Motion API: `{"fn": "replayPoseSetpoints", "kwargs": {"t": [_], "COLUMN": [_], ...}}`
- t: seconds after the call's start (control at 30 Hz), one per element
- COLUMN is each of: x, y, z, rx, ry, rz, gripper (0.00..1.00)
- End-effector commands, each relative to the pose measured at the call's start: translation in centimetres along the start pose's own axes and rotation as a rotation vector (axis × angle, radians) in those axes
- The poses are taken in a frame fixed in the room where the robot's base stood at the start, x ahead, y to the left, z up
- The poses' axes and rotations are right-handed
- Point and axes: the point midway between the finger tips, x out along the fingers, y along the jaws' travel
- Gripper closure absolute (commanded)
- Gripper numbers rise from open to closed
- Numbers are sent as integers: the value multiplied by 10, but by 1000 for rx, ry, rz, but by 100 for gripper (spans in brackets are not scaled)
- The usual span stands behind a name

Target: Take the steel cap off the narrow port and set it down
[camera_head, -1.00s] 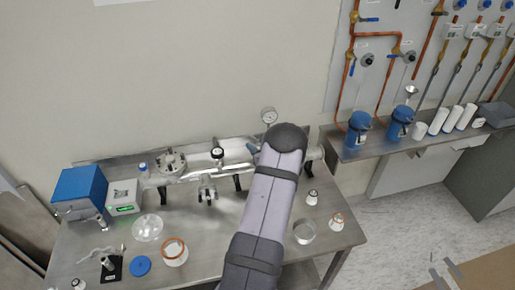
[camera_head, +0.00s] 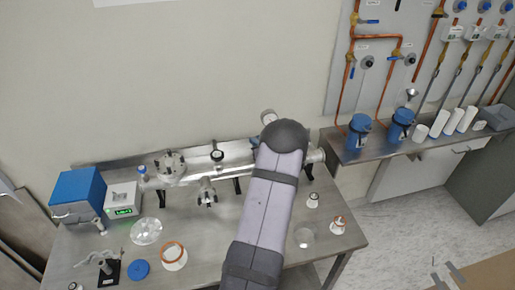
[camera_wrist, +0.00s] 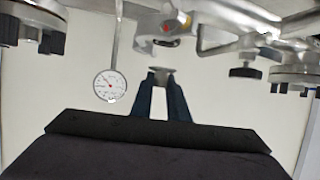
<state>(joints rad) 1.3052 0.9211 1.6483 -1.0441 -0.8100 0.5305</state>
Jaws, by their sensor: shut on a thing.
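My gripper (camera_wrist: 161,82) shows in the wrist view with its two dark fingertips shut on a small grey steel cap (camera_wrist: 161,71). The cap sits at the tips, just below a metal fitting (camera_wrist: 160,43) of the vacuum line in the picture. A small gap of wall seems to show between cap and fitting. Whether that fitting is the narrow port I cannot tell. In the head view my arm hides the gripper, the cap and part of the steel vacuum line (camera_head: 228,157).
A round dial gauge (camera_wrist: 110,86) is close left of the fingers; valves and flanges crowd above. On the steel bench (camera_head: 222,225) stand a blue box (camera_head: 78,192), a glass dish (camera_head: 146,231), a blue disc (camera_head: 138,270) and small fittings. Bare bench lies left of my arm.

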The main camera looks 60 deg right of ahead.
Motion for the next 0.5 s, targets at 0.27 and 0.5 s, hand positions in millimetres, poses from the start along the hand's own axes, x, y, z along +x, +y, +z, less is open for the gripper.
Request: {"fn": "replayPoseSetpoints", "kwargs": {"t": [0.27,0.5], "x": [-16,-24], "y": [0,0], "z": [-39,-58], "rx": [-3,1], "ry": [3,0], "rz": [1,1], "gripper": [100,100]}}
